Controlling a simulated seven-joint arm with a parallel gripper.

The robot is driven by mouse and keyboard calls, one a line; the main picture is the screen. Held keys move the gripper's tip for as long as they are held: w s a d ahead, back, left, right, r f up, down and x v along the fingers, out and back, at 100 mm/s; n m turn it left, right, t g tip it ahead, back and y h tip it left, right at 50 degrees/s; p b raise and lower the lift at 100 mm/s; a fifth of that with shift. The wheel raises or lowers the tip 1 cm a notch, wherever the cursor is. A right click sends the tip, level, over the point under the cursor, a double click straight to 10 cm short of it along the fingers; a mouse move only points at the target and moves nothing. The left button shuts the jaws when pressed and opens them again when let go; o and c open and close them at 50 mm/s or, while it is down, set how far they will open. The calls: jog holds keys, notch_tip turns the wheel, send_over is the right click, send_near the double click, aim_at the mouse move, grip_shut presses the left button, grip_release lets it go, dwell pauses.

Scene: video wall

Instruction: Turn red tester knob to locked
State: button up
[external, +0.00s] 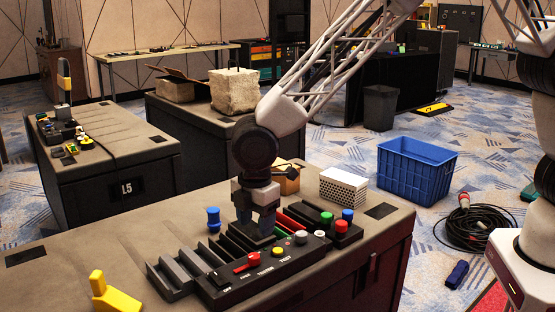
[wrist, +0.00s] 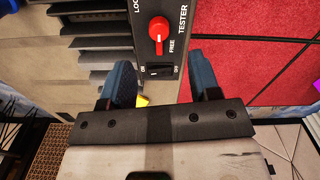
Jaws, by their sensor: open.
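The red tester knob (external: 247,262) sits on a black control panel (external: 222,293) on the front table. In the wrist view the red knob (wrist: 158,29) shows near the top, beyond my fingertips. Its narrow end points down the picture, beside the word FREE; a partly cut-off label starting "LOC" is at upper left. My gripper (external: 257,222) is over the panel's rear side, near the knob. In the wrist view my gripper (wrist: 164,78) is open and empty, its blue fingers apart on either side of the panel strip. Contact with the panel cannot be told.
An on/off rocker switch (wrist: 160,71) lies between knob and gripper in the wrist view. Grey ribbed bars (external: 172,276), colored buttons (external: 342,227), a blue knob-shaped piece (external: 213,219) and a yellow piece (external: 112,294) are nearby. A white perforated box (external: 343,187) stands behind.

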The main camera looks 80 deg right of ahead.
aim_at(254, 256)
jog(key=shift+w+a+f, duration=0.2)
jog(key=shift+w+f, duration=0.1)
jog(key=shift+f, duration=0.25)
jog(key=shift+f, duration=0.15)
jog(key=shift+f, duration=3.75)
jog(key=c, duration=0.9)
